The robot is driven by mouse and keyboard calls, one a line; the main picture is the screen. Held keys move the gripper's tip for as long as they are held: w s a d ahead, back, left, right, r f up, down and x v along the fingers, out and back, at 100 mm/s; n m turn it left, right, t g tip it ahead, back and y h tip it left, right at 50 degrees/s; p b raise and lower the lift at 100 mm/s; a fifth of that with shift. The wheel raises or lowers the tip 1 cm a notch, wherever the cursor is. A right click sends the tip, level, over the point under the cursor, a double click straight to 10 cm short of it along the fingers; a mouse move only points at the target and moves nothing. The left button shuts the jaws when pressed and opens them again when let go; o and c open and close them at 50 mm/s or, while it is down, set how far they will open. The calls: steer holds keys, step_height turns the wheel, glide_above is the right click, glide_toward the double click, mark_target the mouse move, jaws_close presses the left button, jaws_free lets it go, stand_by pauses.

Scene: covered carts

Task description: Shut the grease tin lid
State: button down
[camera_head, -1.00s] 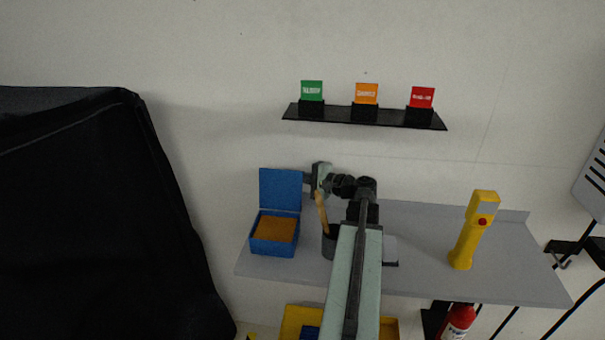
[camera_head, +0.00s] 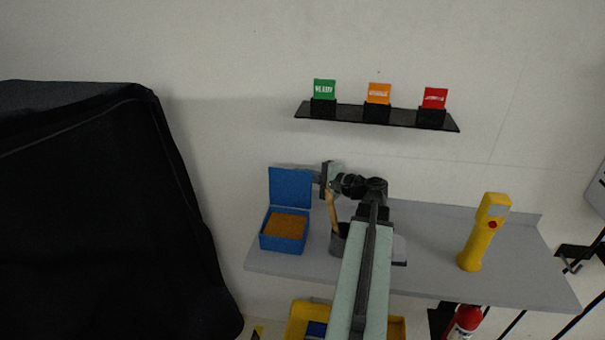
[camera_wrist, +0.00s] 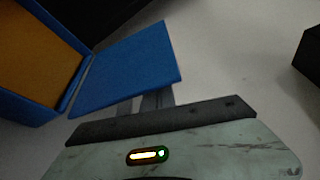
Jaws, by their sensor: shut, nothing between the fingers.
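The grease tin (camera_head: 282,245) is a blue box holding orange-brown grease, at the left end of the grey bench. Its blue lid (camera_head: 290,188) stands open, upright at the back edge. My gripper (camera_head: 316,175) is at the lid's right edge, its fingers reaching left behind the lid. In the wrist view, the lid (camera_wrist: 130,70) hides the ends of my shut fingers (camera_wrist: 153,100), and the open tin (camera_wrist: 40,55) is at the upper left. Nothing is held. Whether the fingers touch the lid cannot be told.
A dark cup (camera_head: 338,243) with a wooden-handled tool stands right of the tin, partly behind my arm. A yellow handheld device (camera_head: 482,235) stands at the bench's right. A black shelf (camera_head: 350,113) with coloured cards is above. A black-covered cart (camera_head: 90,210) is at the left.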

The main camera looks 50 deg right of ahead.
mark_target(292, 173)
steer(key=w+d, duration=0.2)
steer(key=d, duration=0.2)
steer(key=f+v, duration=0.1)
steer(key=v, duration=0.9)
steer(key=shift+a, duration=0.35)
steer(key=c, duration=2.1)
jaws_free()
steer(key=shift+s+f, duration=0.1)
steer(key=o, duration=0.8)
steer(key=w+a+n+y, duration=0.1)
steer(key=w+n+y+b, duration=0.1)
steer(key=n+y, duration=0.1)
steer(key=w+a+n+y, duration=0.1)
steer(key=n+y, duration=0.1)
steer(key=shift+a+g+b, duration=0.35)
steer(key=shift+g+b, duration=0.05)
steer(key=shift+n+y, duration=0.5)
steer(key=shift+y, duration=0.1)
steer(key=x, duration=0.8)
steer(key=shift+s+a+r, duration=0.1)
steer(key=shift+a+r, duration=0.2)
steer(key=shift+a, duration=0.2)
jaws_close()
